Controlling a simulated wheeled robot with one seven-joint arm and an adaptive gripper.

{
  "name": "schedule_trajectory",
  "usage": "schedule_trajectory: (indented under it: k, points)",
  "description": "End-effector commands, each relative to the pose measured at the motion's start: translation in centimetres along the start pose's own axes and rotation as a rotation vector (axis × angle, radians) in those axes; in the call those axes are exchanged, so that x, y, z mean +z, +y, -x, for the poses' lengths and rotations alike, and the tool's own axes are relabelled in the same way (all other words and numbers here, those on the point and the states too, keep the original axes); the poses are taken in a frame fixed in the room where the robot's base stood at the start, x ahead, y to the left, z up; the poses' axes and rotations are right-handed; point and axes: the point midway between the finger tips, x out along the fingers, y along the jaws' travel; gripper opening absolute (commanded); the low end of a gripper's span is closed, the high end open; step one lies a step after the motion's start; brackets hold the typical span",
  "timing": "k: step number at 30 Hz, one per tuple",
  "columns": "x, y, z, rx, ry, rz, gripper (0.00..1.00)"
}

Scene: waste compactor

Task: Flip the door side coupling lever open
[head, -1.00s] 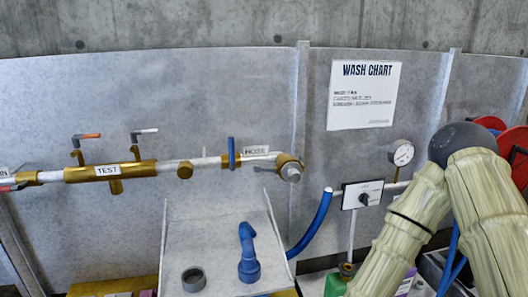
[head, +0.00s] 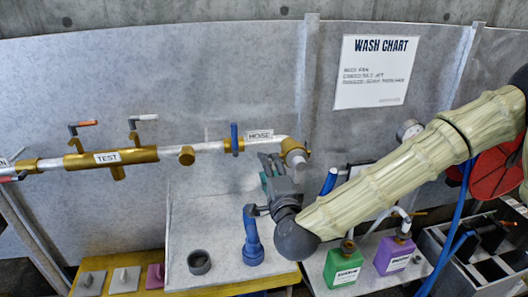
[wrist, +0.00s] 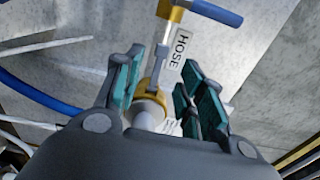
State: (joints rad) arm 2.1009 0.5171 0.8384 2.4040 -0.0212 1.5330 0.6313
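The brass coupling (head: 294,150) sits at the right end of the pipe, just past the HOSE label. In the wrist view the coupling (wrist: 152,90) shows between my fingers, with a slim grey lever (wrist: 161,60) lying along the pipe beside it. I cannot tell from the frames which side is the door side. My gripper (head: 269,160) is just below and left of the coupling in the head view. In the wrist view my gripper (wrist: 160,72) is open, with teal pads on both sides of the coupling. Contact with the lever cannot be made out.
A blue valve handle (head: 234,138) stands on the pipe left of the HOSE label (head: 260,135). A blue nozzle (head: 252,240) and grey ring (head: 199,262) are on the metal shelf below. Green (head: 343,266) and purple (head: 394,254) bottles stand right, below my arm.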

Motion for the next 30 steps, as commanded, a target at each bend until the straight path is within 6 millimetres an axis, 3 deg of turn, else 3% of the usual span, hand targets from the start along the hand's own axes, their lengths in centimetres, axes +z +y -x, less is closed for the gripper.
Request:
schedule_trajectory:
  k: [6, 12, 26, 30]
  points:
    - [0.1, -0.2, -3.6, 0.0, 0.0, 0.001, 0.39]
    - [0.3, -0.1, -5.9, 0.001, -0.004, 0.002, 0.39]
    - [0.3, 0.1, -6.9, 0.001, -0.005, 0.002, 0.39]
    - [0.3, 0.1, -6.9, 0.001, -0.005, 0.002, 0.16]
